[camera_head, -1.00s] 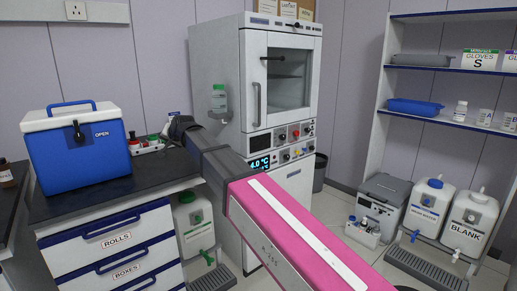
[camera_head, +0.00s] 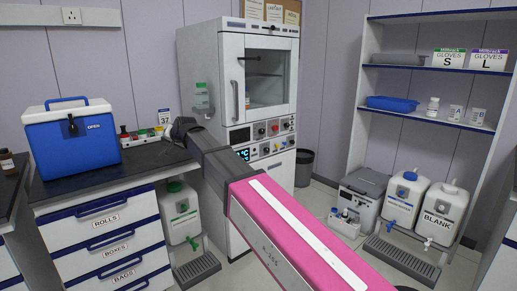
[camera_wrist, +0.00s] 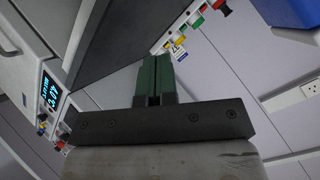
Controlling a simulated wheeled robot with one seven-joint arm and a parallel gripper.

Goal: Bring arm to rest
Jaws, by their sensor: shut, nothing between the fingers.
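My arm reaches forward from the lower right in the head view, its pink link crossing the middle of the picture. My gripper (camera_head: 180,127) is at its far end, between the counter and the incubator cabinet. In the wrist view my gripper (camera_wrist: 154,80) shows two green fingers side by side, shut with nothing between them. Beyond the fingers are the dark counter edge and a rack of small coloured bottles. The fingertips are hard to make out in the head view.
The incubator cabinet (camera_head: 212,75) stands just right of my gripper. A blue cooler box (camera_head: 70,142) and small bottle rack (camera_head: 140,137) are on the counter (camera_head: 55,190) at left. Floor shows between cabinet and canisters.

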